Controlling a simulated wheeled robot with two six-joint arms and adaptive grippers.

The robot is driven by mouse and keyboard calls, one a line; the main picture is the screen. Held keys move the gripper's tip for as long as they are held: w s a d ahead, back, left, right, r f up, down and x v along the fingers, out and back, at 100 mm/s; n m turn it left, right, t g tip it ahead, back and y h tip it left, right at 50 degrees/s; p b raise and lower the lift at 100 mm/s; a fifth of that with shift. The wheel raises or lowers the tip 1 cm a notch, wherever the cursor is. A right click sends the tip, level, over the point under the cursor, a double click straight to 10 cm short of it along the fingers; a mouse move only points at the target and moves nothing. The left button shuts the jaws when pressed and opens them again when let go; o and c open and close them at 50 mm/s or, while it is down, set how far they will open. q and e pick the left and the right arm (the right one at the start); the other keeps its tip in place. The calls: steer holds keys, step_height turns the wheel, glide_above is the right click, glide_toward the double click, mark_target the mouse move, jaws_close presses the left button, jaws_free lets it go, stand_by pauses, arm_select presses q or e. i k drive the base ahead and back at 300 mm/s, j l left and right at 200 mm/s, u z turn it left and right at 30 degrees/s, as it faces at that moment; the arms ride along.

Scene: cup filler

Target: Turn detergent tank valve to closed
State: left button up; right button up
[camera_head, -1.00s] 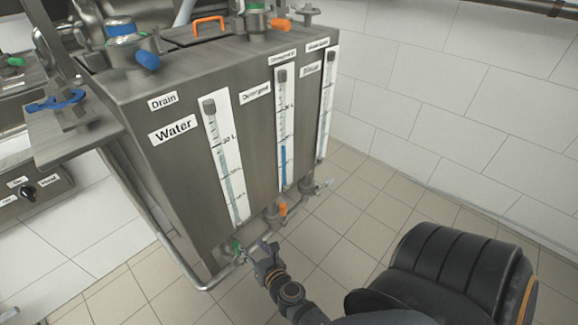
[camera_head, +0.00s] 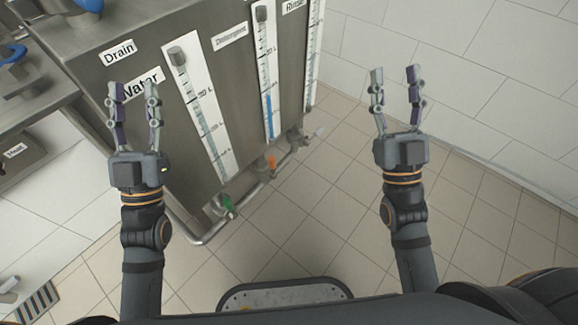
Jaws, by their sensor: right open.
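The steel tank unit (camera_head: 150,45) fills the upper left. Its middle section is labelled Detergent (camera_head: 230,36), and a level gauge (camera_head: 265,80) with a blue column stands beside the label. A valve with an orange handle (camera_head: 271,162) sits at the foot of that gauge. It is small, so I cannot tell its setting. My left gripper (camera_head: 133,92) is raised in front of the Water label, open and empty, left of the orange handle. My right gripper (camera_head: 396,80) is raised over the floor to the right of the tank, open and empty. Neither gripper touches a valve.
A green valve handle (camera_head: 228,205) is below the water gauge (camera_head: 200,115). A grey-handled valve (camera_head: 312,134) is below the rinse gauge. A pipe (camera_head: 200,236) runs along the tank's bottom edge. The tiled floor (camera_head: 320,220) between my arms is clear.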

mark_target(272, 159)
steer(key=k+l, duration=0.1)
steer(key=l, duration=0.35)
steer(key=k+l+z, duration=0.1)
steer(key=l, duration=0.3)
steer(key=i+l, duration=0.1)
steer(key=l, duration=0.25)
steer(key=i+l, duration=0.15)
steer(key=l, duration=0.2)
